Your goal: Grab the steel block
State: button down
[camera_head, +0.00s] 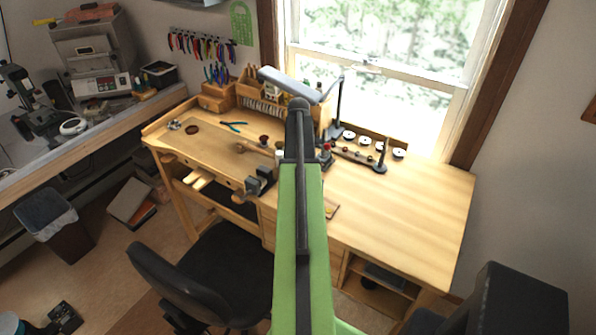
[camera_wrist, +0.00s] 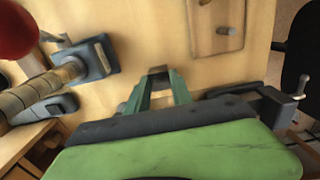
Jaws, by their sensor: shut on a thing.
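My gripper (camera_wrist: 158,80) shows in the wrist view, its two green fingers converging over the pale wooden bench. It is shut on a small dark grey block (camera_wrist: 158,70), which I take to be the steel block. Only a little of the block shows between the fingertips. I cannot tell whether it touches the bench top. In the head view my green arm reaches over the workbench (camera_head: 420,205) and hides the gripper and the block.
A dark bench vise (camera_head: 259,181) sits at the bench's front edge. A lamp (camera_head: 290,82) and wooden tool racks (camera_head: 215,97) stand at the back. A black office chair (camera_head: 205,285) stands in front. The bench's right half is mostly clear. A red ball (camera_wrist: 14,32) is close in the wrist view.

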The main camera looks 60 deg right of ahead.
jog(key=shift+r, duration=0.1)
jog(key=r+p, duration=0.5)
jog(key=shift+s+a, duration=0.15)
jog(key=shift+s, duration=0.25)
jog(key=s+a+r+p, duration=0.3)
jog(key=s+r+p, duration=0.2)
jog(key=s, duration=0.5)
jog(key=shift+s+r+p, duration=0.25)
jog(key=shift+r+p, duration=0.15)
jog(key=shift+p, duration=0.1)
